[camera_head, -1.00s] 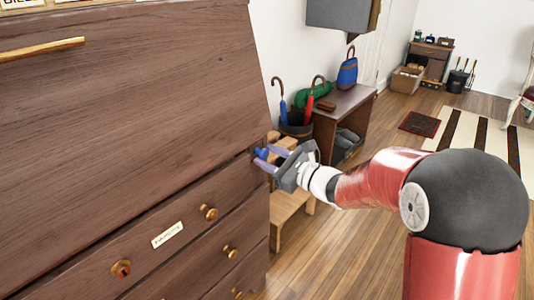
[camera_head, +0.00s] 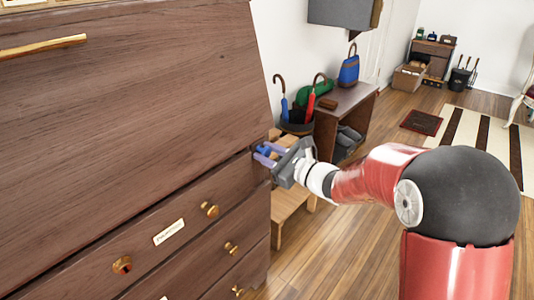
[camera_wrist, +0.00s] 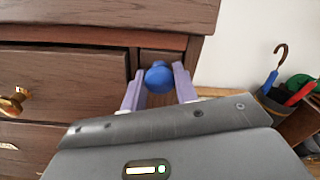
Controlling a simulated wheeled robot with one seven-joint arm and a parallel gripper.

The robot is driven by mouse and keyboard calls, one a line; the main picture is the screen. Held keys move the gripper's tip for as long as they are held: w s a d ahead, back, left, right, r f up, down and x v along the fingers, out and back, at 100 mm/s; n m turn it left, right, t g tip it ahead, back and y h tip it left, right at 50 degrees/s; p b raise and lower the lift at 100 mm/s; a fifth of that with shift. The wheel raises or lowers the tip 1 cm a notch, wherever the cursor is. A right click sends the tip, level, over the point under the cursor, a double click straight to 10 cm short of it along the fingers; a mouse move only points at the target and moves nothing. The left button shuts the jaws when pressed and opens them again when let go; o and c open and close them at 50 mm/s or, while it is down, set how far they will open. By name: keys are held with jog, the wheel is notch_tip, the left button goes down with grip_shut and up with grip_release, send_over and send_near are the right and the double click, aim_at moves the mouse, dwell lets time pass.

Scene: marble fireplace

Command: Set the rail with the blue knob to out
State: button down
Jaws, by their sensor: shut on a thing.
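The blue knob (camera_head: 264,152) is at the right end of the dark wooden desk's upper drawer row. In the wrist view the blue knob (camera_wrist: 158,77) sits on the narrow front of the rail (camera_wrist: 160,57), right of a wider drawer. My gripper (camera_head: 266,155) reaches it from the right. Its two purple fingers (camera_wrist: 158,85) stand on either side of the knob, shut on it. The fingers and knob hide part of the rail's front. I cannot tell how far out the rail is.
The desk's slanted front (camera_head: 120,100) rises above the drawers. A drawer with a brass knob (camera_wrist: 14,101) is left of the rail. A light wooden step (camera_head: 290,200), an umbrella stand (camera_head: 297,128) and a bench (camera_head: 345,105) stand behind the gripper.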

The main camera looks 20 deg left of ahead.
jog(key=b+v, duration=0.4)
jog(key=v, duration=2.1)
jog(key=shift+f, duration=0.15)
jog(key=c, duration=1.5)
grip_release()
jog(key=shift+o, duration=0.8)
jog(key=shift+s+d, duration=0.1)
jog(key=v, duration=0.8)
jog(key=shift+b, duration=0.3)
